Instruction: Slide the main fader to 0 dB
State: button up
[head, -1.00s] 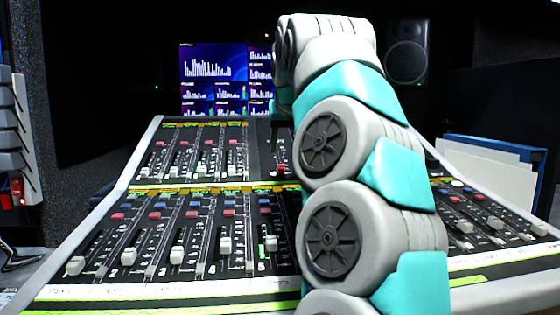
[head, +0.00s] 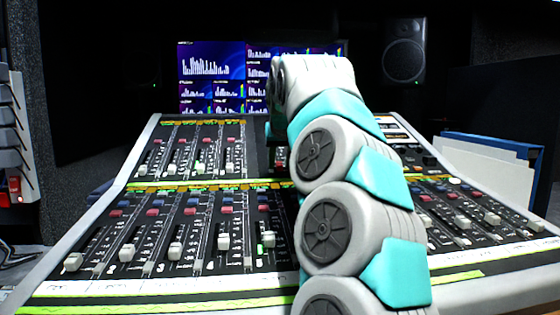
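The mixing console (head: 110,290) fills the lower half of the head view, with an upper and a lower bank of white-capped faders. In the lower bank, one fader cap (head: 268,239) has a green lit strip beside it, just left of my arm. Other caps stand to its left, such as one fader cap (head: 223,241) and another fader cap (head: 175,249). I cannot tell which fader is the main one, and it may be hidden behind my arm. My arm reaches forward over the console's middle and bends down at its far end. My gripper is hidden behind my own arm links.
Screens with level graphs (head: 211,67) stand behind the console. A speaker (head: 404,50) is at the back right. A blue folder with white sheets (head: 490,165) stands at the right edge. More faders (head: 492,218) lie right of my arm.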

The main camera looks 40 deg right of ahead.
grip_shut()
dwell(1.1)
